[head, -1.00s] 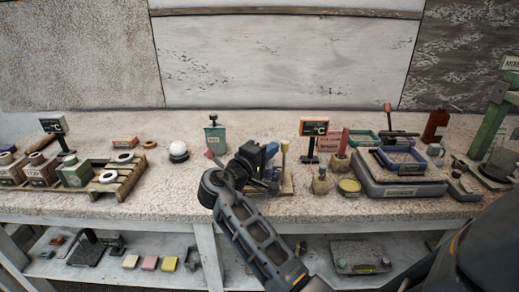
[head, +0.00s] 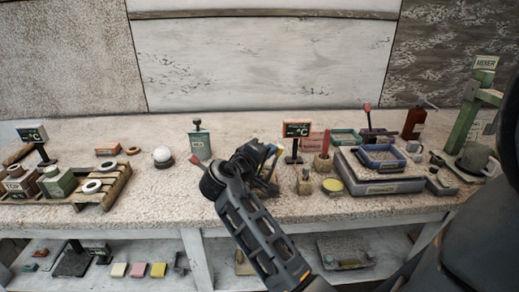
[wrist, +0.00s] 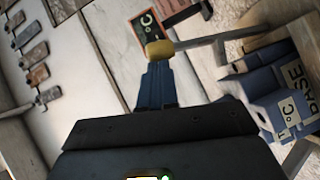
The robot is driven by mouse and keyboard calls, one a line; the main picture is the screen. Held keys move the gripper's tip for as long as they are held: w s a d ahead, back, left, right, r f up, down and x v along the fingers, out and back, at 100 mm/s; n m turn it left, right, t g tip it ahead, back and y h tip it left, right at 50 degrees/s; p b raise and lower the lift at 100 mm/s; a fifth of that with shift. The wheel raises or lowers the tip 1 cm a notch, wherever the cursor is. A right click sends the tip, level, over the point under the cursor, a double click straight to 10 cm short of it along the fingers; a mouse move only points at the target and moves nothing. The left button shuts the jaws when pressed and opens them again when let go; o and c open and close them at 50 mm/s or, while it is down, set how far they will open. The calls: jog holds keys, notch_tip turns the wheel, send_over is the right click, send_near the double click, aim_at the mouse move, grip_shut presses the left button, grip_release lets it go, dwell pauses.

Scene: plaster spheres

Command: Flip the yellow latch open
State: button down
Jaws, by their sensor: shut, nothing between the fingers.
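The yellow latch shows in the wrist view as a rounded yellow knob (wrist: 159,50) on a pale lever that runs off to the right. My gripper (wrist: 158,68) has its blue fingers together and empty, with their tips right at the knob. I cannot tell whether they touch it. A blue unit (wrist: 268,100) with white lettered labels stands to the right of the fingers. In the head view my gripper (head: 267,152) is over the same unit and hides most of it and the latch.
A red-framed °C display (head: 296,130) stands just right of my gripper, with wooden blocks and a yellow tin (head: 333,185) nearby.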

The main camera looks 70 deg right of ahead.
jog(key=shift+s+d+f+m+t+y+p, duration=0.2)
jog(key=shift+s+d+m+y+p, duration=0.15)
jog(key=shift+s, duration=0.5)
jog(key=shift+s+d+f+m+t+y+p, duration=0.25)
jog(key=shift+s+m, duration=0.2)
jog(key=shift+s, duration=0.35)
jog(key=shift+s+d+f+m+t+y+p, duration=0.15)
jog(key=shift+s+d+m+y+p, duration=0.2)
jog(key=shift+s, duration=0.5)
jog(key=shift+s+d, duration=0.1)
jog(key=shift+s, duration=0.1)
